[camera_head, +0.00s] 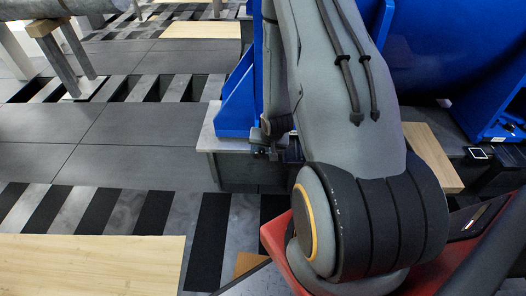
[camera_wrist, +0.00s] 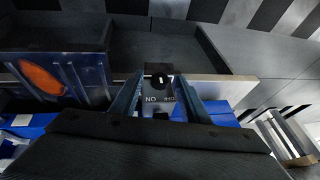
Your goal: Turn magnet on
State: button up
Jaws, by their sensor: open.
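In the wrist view a small dark round knob (camera_wrist: 159,81) with a light mark sits on a pale metal face (camera_wrist: 158,101). The face carries lettering that reads "NO" on the left; the lettering on the right is partly unclear. My gripper (camera_wrist: 160,78) is open, with one finger on each side of the knob in the picture. I cannot tell whether the fingers touch it. In the head view my gripper (camera_head: 264,146) is small and dark, in front of the blue bracket (camera_head: 237,98), and the knob cannot be made out.
The blue bracket stands on a grey block with a pale top plate (camera_head: 211,137). A large blue body (camera_head: 450,60) fills the upper right. Dark floor (camera_head: 110,125) lies open at left.

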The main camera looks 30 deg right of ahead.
jog(key=shift+w+f, duration=0.1)
jog(key=shift+f, duration=0.2)
jog(key=c, duration=1)
jog(key=shift+d, duration=0.15)
grip_shut()
